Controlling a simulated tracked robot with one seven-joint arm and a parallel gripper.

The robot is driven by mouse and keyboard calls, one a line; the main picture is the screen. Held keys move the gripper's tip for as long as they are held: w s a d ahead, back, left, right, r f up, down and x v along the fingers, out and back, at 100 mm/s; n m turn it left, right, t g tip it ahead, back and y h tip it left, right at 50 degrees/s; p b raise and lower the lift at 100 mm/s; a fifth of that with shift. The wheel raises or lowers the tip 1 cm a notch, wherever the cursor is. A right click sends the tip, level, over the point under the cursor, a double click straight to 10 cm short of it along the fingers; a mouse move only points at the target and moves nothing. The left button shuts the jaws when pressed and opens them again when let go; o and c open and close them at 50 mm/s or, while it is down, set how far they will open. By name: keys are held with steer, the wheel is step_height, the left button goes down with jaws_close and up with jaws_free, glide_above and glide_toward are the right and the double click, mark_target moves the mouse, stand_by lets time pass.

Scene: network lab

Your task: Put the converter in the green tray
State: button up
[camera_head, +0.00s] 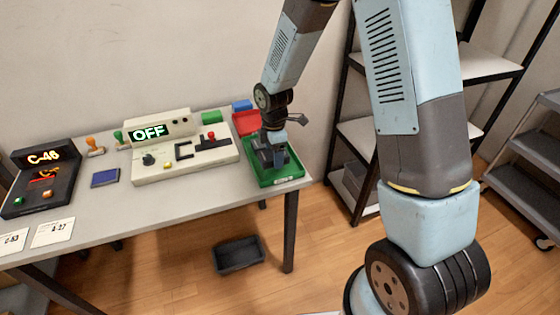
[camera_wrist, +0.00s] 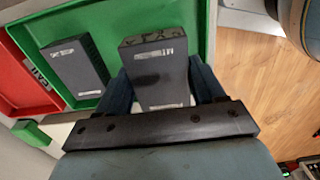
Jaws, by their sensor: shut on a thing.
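The green tray (camera_head: 284,178) lies at the right end of the table, and its green wall also shows in the wrist view (camera_wrist: 211,30). My gripper (camera_head: 270,160) is over the tray, pointing down. In the wrist view, my gripper (camera_wrist: 162,85) is shut on a dark grey box with a white label, which I take as the converter (camera_wrist: 160,75). A second dark grey labelled box (camera_wrist: 75,66) lies in the green tray, to the left of the held one. I cannot tell whether the held box touches the tray floor.
A red tray (camera_head: 245,122) adjoins the green tray. A white panel reading OFF (camera_head: 148,132) stands left of them, with a black C-46 unit (camera_head: 43,180) farther left. Green (camera_head: 211,117) and blue (camera_head: 242,105) blocks lie behind. A dark bin (camera_head: 239,256) is on the floor.

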steer(key=shift+w+d+f, duration=0.15)
steer(key=shift+w+f, duration=0.05)
steer(key=shift+f, duration=0.8)
steer(key=shift+w+d+f, duration=0.1)
steer(key=shift+w+f, duration=0.05)
steer(key=shift+f, duration=0.85)
steer(key=shift+f, duration=0.1)
steer(key=o, duration=1.3)
steer(key=shift+o, duration=0.2)
step_height(320, 180, up, 12)
steer(key=shift+r, duration=0.2)
